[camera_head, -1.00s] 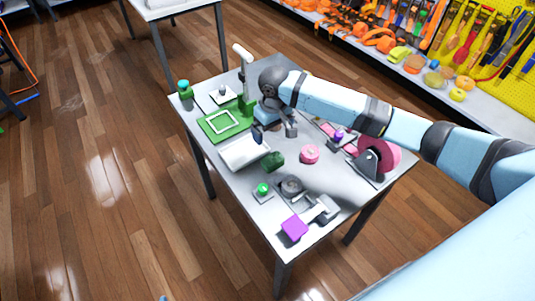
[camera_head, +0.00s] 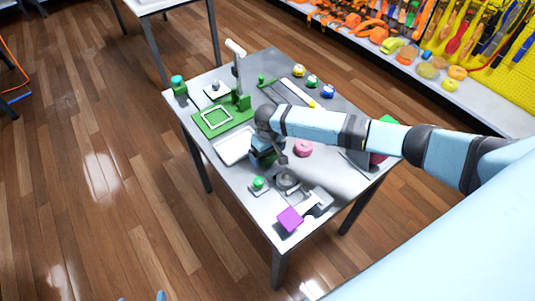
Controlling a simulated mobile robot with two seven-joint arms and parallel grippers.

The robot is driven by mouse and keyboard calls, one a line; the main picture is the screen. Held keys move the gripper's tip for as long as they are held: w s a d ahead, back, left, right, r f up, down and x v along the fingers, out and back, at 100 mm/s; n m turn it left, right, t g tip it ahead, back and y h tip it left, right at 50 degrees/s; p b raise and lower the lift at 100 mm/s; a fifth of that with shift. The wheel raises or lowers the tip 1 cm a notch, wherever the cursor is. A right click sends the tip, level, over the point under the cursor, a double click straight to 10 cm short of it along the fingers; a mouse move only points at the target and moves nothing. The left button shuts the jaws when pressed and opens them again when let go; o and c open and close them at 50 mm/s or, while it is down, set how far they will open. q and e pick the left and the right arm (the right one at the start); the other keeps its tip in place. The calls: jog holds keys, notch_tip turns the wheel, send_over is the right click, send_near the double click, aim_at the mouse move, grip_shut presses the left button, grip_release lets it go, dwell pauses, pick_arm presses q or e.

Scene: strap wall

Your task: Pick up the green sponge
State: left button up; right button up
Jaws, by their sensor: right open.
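The green sponge, a small dark green block (camera_head: 268,161), lies on the table just right of a white tray (camera_head: 233,146). It is partly hidden by my right gripper (camera_head: 262,153), which comes in from the right and is low over it. The right gripper is open, with its fingers at the sponge. I cannot tell whether they touch it.
The grey table (camera_head: 225,174) also holds a pink round thing (camera_head: 303,148), a green ball on a small plate (camera_head: 258,183), a purple block (camera_head: 290,218) and a green stand (camera_head: 224,117). A shelf with tools stands behind at right.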

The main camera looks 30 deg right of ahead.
jog(key=shift+f, duration=0.2)
jog(key=c, duration=0.9)
jog(key=shift+r, duration=0.15)
notch_tip(320, 180, up, 20)
jog(key=shift+f+b, duration=0.1)
jog(key=shift+b, duration=0.6)
jog(key=shift+o, duration=0.6)
jog(key=shift+c, duration=0.4)
